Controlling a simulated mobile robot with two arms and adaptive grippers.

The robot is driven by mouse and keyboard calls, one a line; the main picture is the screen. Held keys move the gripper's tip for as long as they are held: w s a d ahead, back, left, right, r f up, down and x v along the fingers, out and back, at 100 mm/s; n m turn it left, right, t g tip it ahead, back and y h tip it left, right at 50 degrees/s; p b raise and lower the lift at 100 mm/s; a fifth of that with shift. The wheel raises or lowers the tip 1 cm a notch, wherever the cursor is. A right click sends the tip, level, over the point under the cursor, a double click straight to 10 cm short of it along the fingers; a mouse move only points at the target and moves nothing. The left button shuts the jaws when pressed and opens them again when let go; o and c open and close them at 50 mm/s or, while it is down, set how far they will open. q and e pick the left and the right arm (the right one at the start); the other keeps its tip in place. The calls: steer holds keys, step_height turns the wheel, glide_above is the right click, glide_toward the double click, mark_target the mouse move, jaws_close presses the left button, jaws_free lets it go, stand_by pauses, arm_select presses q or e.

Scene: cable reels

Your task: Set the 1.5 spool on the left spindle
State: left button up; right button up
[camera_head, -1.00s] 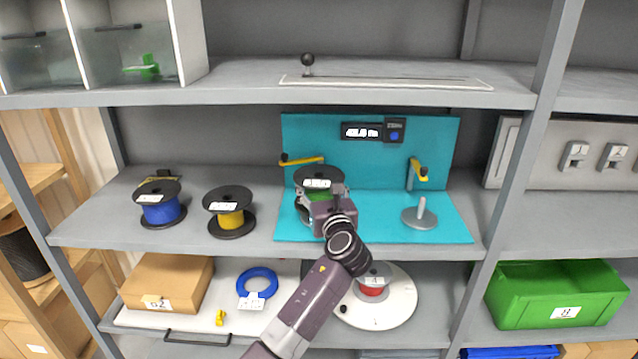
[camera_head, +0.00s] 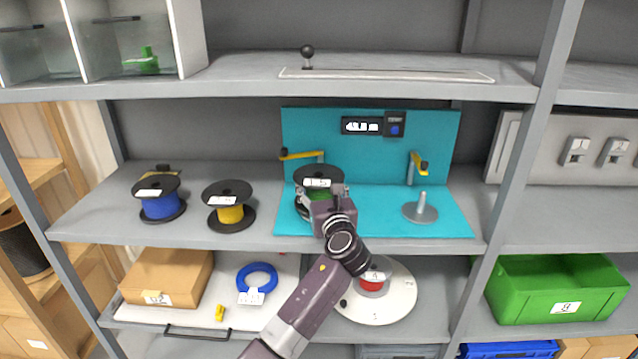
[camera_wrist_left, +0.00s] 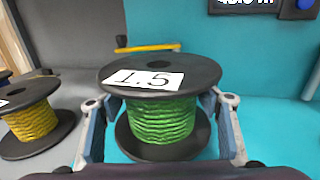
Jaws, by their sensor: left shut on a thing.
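The 1.5 spool (camera_head: 319,177) has black flanges, green wire and a white "1.5" label. It stands upright at the left part of the turquoise winding station (camera_head: 382,205). My left gripper (camera_head: 322,193) has its fingers on both sides of the green winding, as the left wrist view of the spool (camera_wrist_left: 160,118) shows. The left spindle is hidden, so I cannot tell whether the spool is around it. A yellow crank arm (camera_head: 303,155) is behind the spool. The right spindle (camera_head: 421,207) is a bare grey post on a round disc. My right gripper is not in view.
A blue-wire spool (camera_head: 159,203) and a yellow-wire spool (camera_head: 229,210) stand on the shelf to the left. The right yellow crank (camera_head: 419,163) is behind the right spindle. The upper shelf (camera_head: 240,80) is above; a white turntable (camera_head: 395,301) is below.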

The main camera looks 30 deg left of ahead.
arm_select(q)
steer(key=shift+f+b, duration=0.4)
steer(key=shift+f, duration=0.45)
steer(key=o, duration=1.9)
steer(key=shift+o, duration=0.4)
steer(key=shift+f, duration=0.2)
steer(key=o, duration=0.5)
steer(key=shift+r, duration=0.1)
